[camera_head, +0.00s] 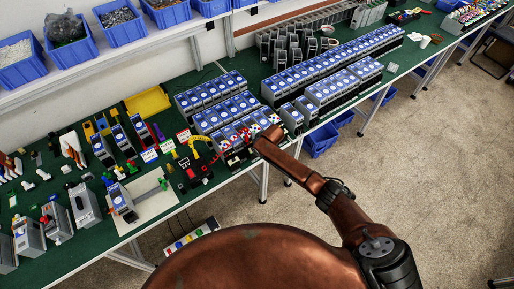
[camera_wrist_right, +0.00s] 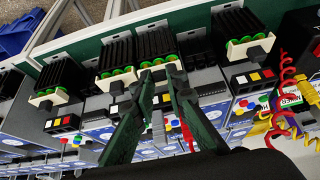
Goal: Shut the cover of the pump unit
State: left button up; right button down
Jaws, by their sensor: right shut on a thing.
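Several grey and blue control units (camera_head: 227,134) stand in a row on the green bench, and I cannot tell which is the pump unit. My right gripper (camera_wrist_right: 160,78) shows in the right wrist view, its two dark green fingers shut on a small grey part (camera_wrist_right: 157,97) of a unit. This unit has black slats (camera_wrist_right: 155,45) and green round terminals beyond the fingertips. Whether the gripped part is the cover is unclear. In the head view the right arm reaches over the front edge of the row and hides the contact. My left gripper is not in view.
Neighbouring units (camera_wrist_right: 247,28) stand close on both sides. A red coiled cable (camera_wrist_right: 290,88) lies to the right in the wrist view. Yellow and red parts (camera_head: 196,165) lie left of the row. The floor (camera_head: 440,150) in front of the bench is clear.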

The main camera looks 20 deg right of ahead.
jog(key=shift+w+r, duration=0.1)
jog(key=c, duration=1.9)
grip_release()
jog(key=shift+c, duration=0.2)
jog(key=v, duration=1.2)
